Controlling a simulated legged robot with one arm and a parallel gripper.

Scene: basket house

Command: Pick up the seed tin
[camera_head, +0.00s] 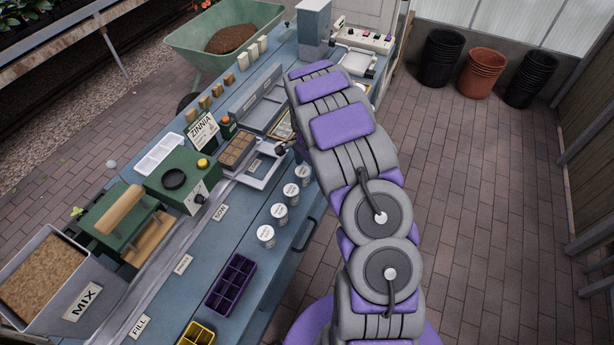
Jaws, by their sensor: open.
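Several small white labelled tins stand upright in a row along the right front edge of the blue bench. The nearest tin (265,237) is followed by a second tin (279,214), a third tin (291,194) and one farther back (303,175). Their labels are too small to read, so I cannot tell which one is the seed tin. My grey and purple arm rises just right of the row, apart from the nearest tin. My gripper cannot be made out; the arm's far part hides what lies behind it.
The blue bench (205,262) carries a MIX bin (83,303), a green press (118,215), a green machine (180,178), a ZINNIA card (202,131) and a purple cell tray (231,284). A wheelbarrow (190,50) stands behind. The brick floor to the right is clear, with stacked pots (482,74) at the back.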

